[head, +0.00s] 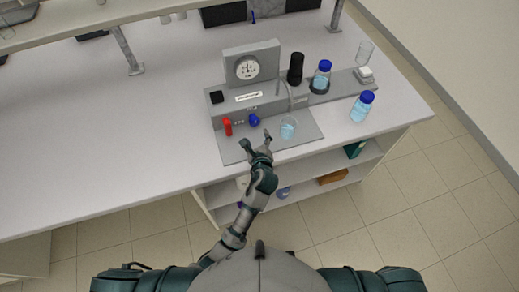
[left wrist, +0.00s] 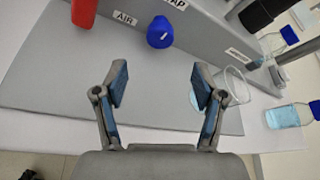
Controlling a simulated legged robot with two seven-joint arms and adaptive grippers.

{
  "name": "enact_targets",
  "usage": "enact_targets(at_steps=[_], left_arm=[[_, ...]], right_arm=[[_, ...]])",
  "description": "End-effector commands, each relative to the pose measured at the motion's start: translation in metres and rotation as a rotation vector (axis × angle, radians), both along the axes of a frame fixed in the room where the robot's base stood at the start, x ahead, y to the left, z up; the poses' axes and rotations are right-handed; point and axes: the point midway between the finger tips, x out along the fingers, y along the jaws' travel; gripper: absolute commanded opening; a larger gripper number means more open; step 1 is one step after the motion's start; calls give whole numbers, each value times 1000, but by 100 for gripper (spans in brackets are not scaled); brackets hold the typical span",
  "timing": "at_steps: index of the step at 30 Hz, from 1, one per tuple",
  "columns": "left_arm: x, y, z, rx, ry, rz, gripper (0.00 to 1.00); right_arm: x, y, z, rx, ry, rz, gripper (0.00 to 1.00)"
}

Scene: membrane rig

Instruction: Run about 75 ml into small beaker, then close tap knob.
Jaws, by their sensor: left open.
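The blue tap knob (head: 254,120) is on the front of the grey rig, to the right of the red air knob (head: 228,127). It also shows in the left wrist view (left wrist: 160,32), under the TAP label. The small beaker (head: 288,128) stands on the grey base plate right of the tap knob and holds some light blue liquid. Its level is too small to read. My left gripper (head: 256,143) is open and empty, in front of the tap knob and apart from it. In the left wrist view its fingers (left wrist: 160,85) are spread below the knob. My right gripper is out of view.
A round gauge (head: 247,68) stands on the rig. A black cylinder (head: 295,68) and a blue-capped bottle (head: 321,77) are at the right. Another blue-capped bottle (head: 362,106) stands near the bench's right edge. The bench (head: 110,130) is clear at the left.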

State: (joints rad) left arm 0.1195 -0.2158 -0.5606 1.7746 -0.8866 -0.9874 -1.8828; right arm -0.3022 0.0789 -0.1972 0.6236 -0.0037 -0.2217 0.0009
Motion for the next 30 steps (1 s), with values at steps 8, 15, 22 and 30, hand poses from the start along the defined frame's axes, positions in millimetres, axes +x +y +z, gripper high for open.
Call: enact_targets(at_steps=[8,15,22,30], left_arm=[[-46,-6,16,-1,0,-1,70],[-59,-8,21,1,1,-1,70],[-59,-8,21,1,0,0,70],[-59,-8,21,1,0,0,70]], right_arm=[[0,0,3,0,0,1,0],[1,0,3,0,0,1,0],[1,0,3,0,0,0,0],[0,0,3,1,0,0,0]])
